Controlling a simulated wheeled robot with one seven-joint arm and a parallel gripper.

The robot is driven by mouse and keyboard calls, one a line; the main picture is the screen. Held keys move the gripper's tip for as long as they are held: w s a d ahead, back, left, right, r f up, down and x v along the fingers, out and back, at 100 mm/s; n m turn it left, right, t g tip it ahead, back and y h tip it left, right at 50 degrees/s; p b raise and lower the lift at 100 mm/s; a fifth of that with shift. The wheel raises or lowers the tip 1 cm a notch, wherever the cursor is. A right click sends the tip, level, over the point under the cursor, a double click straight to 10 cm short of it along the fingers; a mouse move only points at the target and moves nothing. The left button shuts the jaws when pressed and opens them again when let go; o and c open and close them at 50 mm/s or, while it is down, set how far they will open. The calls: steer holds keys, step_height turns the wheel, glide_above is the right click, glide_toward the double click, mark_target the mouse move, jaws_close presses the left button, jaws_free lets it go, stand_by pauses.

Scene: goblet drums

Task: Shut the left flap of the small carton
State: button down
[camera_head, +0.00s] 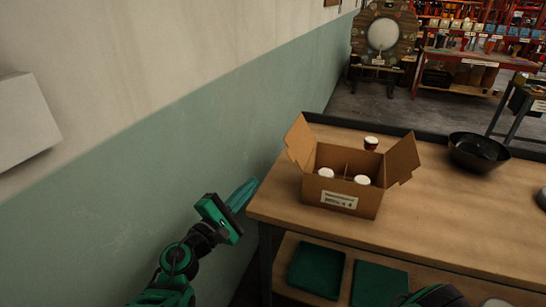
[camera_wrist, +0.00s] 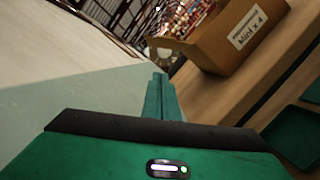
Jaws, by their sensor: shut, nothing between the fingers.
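The small carton (camera_head: 338,198) stands on the wooden table with its top open. Its left flap (camera_head: 299,141) stands up and leans outward to the left. Its right flap (camera_head: 402,158) also leans outward. White-topped drums (camera_head: 326,173) show inside. My gripper (camera_head: 243,193) is shut and empty, off the table's left corner, left of the carton and apart from it. In the wrist view my gripper's fingers (camera_wrist: 160,98) are together, and the carton's labelled side (camera_wrist: 240,38) is at the upper right, tilted in the picture.
The table (camera_head: 450,215) has free room right of the carton. A small drum (camera_head: 371,143) stands behind the carton and a dark bowl (camera_head: 477,151) at the back right. The wall (camera_head: 130,170) is close on the left.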

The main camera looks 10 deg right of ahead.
steer(key=w+d+r, duration=0.3)
steer(key=w+d, duration=0.2)
steer(key=d, duration=0.5)
steer(key=shift+w+r, duration=0.15)
steer(key=shift+r, duration=0.1)
steer(key=shift+a, duration=0.15)
